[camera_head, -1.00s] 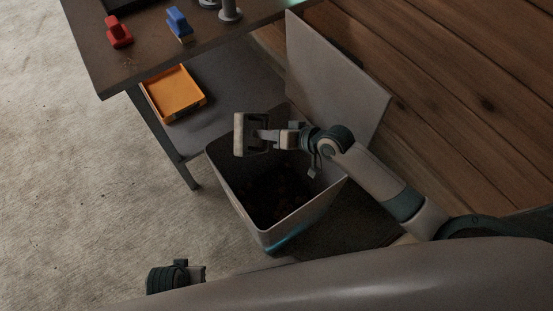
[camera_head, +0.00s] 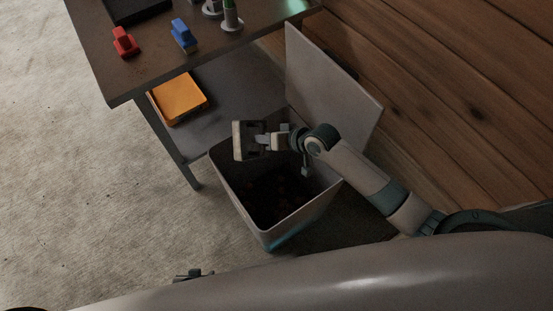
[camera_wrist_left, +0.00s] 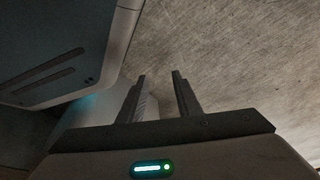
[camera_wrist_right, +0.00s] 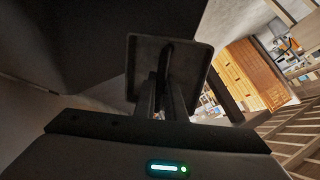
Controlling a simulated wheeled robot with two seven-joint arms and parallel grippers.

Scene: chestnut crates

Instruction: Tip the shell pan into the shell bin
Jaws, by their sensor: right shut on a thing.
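The shell bin (camera_head: 236,199) is a grey open-topped bin on the floor with its lid panel (camera_head: 330,80) standing up behind it. Dark brown bits lie in its bottom. My right gripper (camera_head: 268,141) is over the bin's back rim, shut on the shell pan (camera_head: 237,141). The pan is tipped on its side above the bin. In the right wrist view the pan (camera_wrist_right: 190,62) fills the space past the shut fingers (camera_wrist_right: 160,95); I see no shells in it. My left gripper (camera_wrist_left: 158,85) has its fingers apart and empty; only a bit shows low in the head view.
A table (camera_head: 130,75) stands at the back left with a red block (camera_head: 125,43) and a blue block (camera_head: 183,36) on it. An orange tray (camera_head: 179,99) sits on its lower shelf. The floor left of the bin is clear.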

